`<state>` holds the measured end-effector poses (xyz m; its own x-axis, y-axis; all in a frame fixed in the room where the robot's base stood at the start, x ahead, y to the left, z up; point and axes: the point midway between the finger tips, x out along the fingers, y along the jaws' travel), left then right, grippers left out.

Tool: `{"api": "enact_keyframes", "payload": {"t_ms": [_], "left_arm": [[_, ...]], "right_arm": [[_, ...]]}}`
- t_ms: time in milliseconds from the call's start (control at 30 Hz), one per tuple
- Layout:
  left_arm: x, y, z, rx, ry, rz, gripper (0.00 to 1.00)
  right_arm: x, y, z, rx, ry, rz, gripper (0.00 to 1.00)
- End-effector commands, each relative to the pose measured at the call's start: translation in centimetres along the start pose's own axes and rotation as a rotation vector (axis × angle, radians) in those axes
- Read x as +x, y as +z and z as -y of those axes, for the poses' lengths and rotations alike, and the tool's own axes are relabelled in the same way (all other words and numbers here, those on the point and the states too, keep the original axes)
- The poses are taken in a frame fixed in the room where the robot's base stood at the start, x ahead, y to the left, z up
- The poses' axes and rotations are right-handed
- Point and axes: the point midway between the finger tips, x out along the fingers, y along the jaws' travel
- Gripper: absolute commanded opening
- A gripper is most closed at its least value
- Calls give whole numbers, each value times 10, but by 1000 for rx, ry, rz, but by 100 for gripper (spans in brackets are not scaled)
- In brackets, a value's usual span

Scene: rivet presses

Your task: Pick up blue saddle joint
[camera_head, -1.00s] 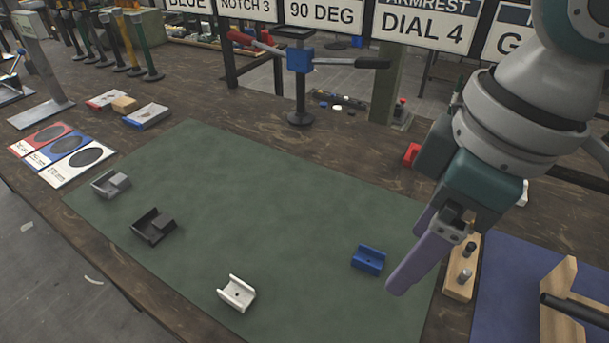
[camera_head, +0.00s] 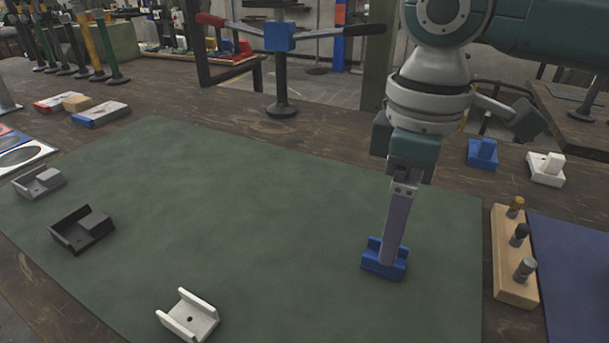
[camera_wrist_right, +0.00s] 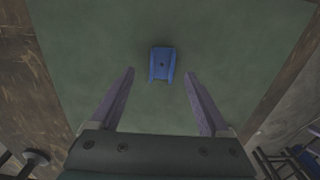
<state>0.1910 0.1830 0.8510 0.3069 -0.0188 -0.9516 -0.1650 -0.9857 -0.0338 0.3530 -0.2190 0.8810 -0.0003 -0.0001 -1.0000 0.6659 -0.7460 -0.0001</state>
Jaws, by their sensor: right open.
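The blue saddle joint (camera_head: 383,262) is a small U-shaped block lying on the green mat (camera_head: 250,200). In the right wrist view the blue saddle joint (camera_wrist_right: 162,63) lies ahead of the two fingers and centred between them, with mat visible around it. My right gripper (camera_head: 391,262) points down over the joint and its finger hides part of it in the head view. In the right wrist view my right gripper (camera_wrist_right: 158,75) has its fingers wide apart with nothing between them. My left gripper is in neither view.
A white saddle joint (camera_head: 188,317), a black one (camera_head: 81,230) and a grey one (camera_head: 38,183) lie on the mat to the left. A wooden block with pegs (camera_head: 514,260) stands right of the mat. Blue (camera_head: 482,153) and white (camera_head: 546,168) pieces sit behind it.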

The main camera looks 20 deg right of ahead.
Motion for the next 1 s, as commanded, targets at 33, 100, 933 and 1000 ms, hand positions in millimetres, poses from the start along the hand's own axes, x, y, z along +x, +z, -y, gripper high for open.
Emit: {"api": "enact_keyframes", "payload": {"t_ms": [33, 100, 933, 1000], "left_arm": [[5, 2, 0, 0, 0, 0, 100], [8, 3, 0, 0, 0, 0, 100], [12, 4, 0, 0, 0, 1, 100], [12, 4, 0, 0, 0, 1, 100]], "right_arm": [[11, -1, 2, -1, -2, 2, 80], [24, -2, 3, -1, -1, 3, 80], [43, -2, 3, -1, 1, 0, 35], [43, -2, 3, -1, 1, 0, 27]]}}
